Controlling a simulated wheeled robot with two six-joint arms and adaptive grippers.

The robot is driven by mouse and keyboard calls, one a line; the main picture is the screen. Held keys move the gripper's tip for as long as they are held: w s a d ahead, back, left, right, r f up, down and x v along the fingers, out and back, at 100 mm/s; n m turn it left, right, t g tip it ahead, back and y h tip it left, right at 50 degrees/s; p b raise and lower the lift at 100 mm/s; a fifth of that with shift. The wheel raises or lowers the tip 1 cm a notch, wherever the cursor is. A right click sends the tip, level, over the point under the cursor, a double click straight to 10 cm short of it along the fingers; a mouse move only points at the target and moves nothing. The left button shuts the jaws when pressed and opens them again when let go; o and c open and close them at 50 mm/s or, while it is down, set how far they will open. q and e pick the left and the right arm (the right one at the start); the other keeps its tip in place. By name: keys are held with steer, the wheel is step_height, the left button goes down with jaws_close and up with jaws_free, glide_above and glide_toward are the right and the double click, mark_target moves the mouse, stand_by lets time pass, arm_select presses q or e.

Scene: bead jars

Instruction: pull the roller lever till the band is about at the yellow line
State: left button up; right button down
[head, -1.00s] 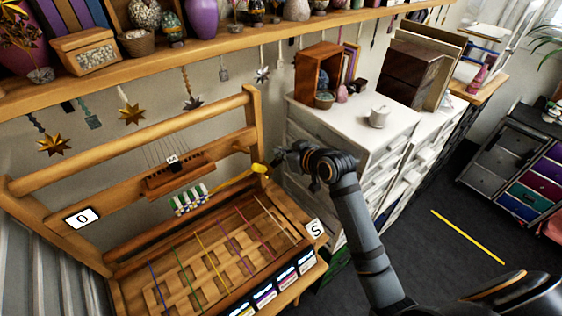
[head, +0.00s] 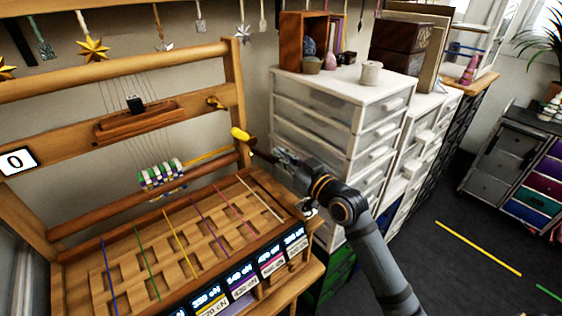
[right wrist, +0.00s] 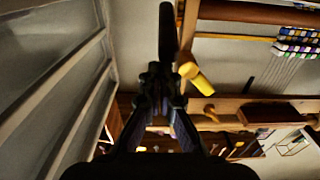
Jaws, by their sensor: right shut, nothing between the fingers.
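The wooden loom (head: 130,207) stands at left. Its roller lever has a yellow knob (head: 240,134) at the right end of the frame. My right gripper (head: 256,152) is shut and empty, just below and right of the knob. In the right wrist view, the knob (right wrist: 197,78) is right beside my dark fingers (right wrist: 166,15); I cannot tell if they touch. The beaded band (head: 162,176) of green, white and blue beads hangs on thin threads. A yellow line (head: 212,157) runs from near the band's upper right towards the right post. My left gripper is out of view.
White drawers (head: 335,130) stand close right of the loom, behind my right arm. A white spool (head: 371,72) is on top. Coloured strands lie across the loom's wooden board (head: 150,268). Hanging charms (head: 92,48) are above.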

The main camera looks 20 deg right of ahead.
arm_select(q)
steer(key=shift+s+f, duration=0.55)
arm_select(e)
steer(key=shift+f, duration=0.35)
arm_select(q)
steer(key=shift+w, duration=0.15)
arm_select(e)
step_height(320, 180, up, 4)
steer(key=p, duration=0.3)
arm_select(q)
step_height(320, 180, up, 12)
steer(key=p, duration=0.8)
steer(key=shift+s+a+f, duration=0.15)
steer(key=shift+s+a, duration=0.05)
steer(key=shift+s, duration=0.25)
arm_select(e)
steer(key=f+v, duration=0.1)
steer(key=v, duration=0.8)
steer(key=shift+f, duration=0.3)
